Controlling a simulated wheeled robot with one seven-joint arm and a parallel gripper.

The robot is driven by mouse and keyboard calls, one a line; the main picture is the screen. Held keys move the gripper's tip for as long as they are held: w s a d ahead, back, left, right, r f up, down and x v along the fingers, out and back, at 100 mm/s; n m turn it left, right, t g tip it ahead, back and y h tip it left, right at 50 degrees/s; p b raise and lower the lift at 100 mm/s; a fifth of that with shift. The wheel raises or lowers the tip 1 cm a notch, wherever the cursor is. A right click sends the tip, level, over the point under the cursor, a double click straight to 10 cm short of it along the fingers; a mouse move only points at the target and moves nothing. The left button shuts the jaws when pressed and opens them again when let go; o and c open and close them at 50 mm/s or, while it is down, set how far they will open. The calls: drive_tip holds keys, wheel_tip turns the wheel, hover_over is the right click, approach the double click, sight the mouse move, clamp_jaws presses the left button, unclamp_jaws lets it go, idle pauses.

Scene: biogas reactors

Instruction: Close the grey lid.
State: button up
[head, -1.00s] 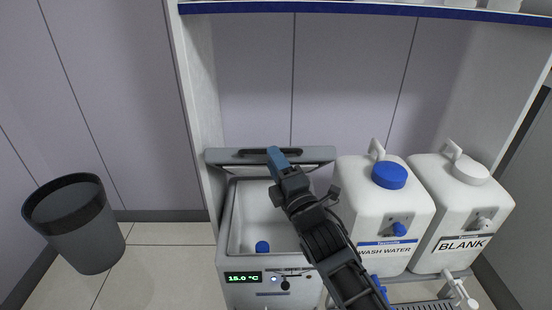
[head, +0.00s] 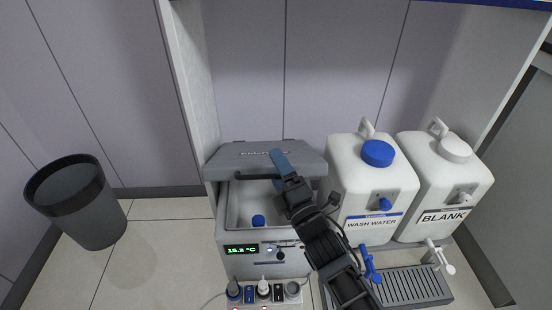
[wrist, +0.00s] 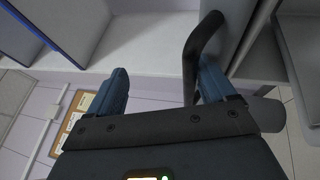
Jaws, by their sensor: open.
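The grey lid (head: 232,156) is hinged at the back of the white cooler box (head: 232,207) and is partly lowered, tilted over the box's rear part. Its dark handle (head: 252,177) runs along the front edge. My gripper (head: 279,160) is at the lid, right of the handle's middle in the head view. In the wrist view my gripper (wrist: 164,88) is open, with its blue fingers apart. The dark handle (wrist: 197,42) shows close to the right finger; I cannot tell whether they touch. The box's front interior is uncovered, with a blue cap (head: 258,221) inside.
White containers with a blue cap (head: 377,153) and a white cap (head: 455,149) stand right of the box, near my arm. A drip tray (head: 415,287) lies before them. A power strip (head: 249,292) sits below the box. A dark bin (head: 75,205) stands left on open floor.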

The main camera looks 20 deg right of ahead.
drive_tip(key=shift+s+d+r+h, duration=0.1)
drive_tip(key=shift+d+h, duration=0.05)
drive_tip(key=shift+d, duration=0.3)
drive_tip(key=shift+s+d+r+h, duration=0.1)
drive_tip(key=shift+d+h, duration=0.05)
drive_tip(key=shift+d, duration=0.3)
drive_tip(key=c, duration=0.3)
drive_tip(key=shift+s+a+f+p, duration=0.1)
drive_tip(key=shift+s+f+p, duration=0.35)
drive_tip(key=shift+s, duration=0.15)
drive_tip(key=shift+c, duration=0.2)
drive_tip(key=shift+a, duration=0.15)
drive_tip(key=shift+o, duration=0.2)
